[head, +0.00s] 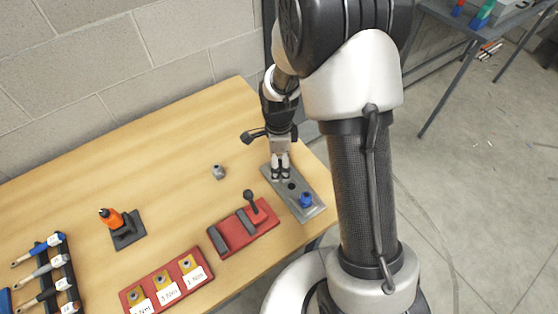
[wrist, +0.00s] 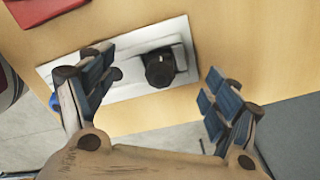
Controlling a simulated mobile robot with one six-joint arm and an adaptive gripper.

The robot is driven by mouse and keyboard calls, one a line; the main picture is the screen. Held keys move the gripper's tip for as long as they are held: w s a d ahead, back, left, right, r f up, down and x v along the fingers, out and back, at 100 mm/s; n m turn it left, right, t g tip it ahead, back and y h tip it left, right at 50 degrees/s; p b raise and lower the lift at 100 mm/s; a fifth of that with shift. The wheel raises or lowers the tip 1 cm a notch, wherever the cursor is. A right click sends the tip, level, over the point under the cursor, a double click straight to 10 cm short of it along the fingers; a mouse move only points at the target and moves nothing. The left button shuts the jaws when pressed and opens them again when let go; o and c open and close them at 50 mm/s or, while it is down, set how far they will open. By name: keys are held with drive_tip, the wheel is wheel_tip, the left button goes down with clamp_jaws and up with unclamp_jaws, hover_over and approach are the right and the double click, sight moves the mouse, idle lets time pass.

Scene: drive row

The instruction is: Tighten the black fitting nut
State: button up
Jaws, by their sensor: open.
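The black fitting nut (wrist: 159,68) stands on a grey metal plate (wrist: 130,92) in the wrist view, towards the plate's right end. My gripper (wrist: 157,97) is open, with one finger left and one right of the nut. Neither finger touches it in this picture. In the head view my gripper (head: 281,174) points down over the upper left part of the plate (head: 316,210). A dark round spot (head: 291,186) shows mid-plate; I cannot tell whether it is the nut. A blue fitting (head: 306,200) stands on the plate's lower right part.
A red block with a black-knobbed lever (head: 262,211) lies close left of the plate. A red tray with labelled sockets (head: 204,263), an orange-handled tool (head: 112,218), a small grey fitting (head: 218,172) and a tool rack (head: 66,262) stand farther left. The table's edge runs close by the plate.

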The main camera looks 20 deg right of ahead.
drive_tip(key=shift+r, duration=0.15)
drive_tip(key=shift+r+p, duration=2.7)
drive_tip(key=shift+r, duration=0.7)
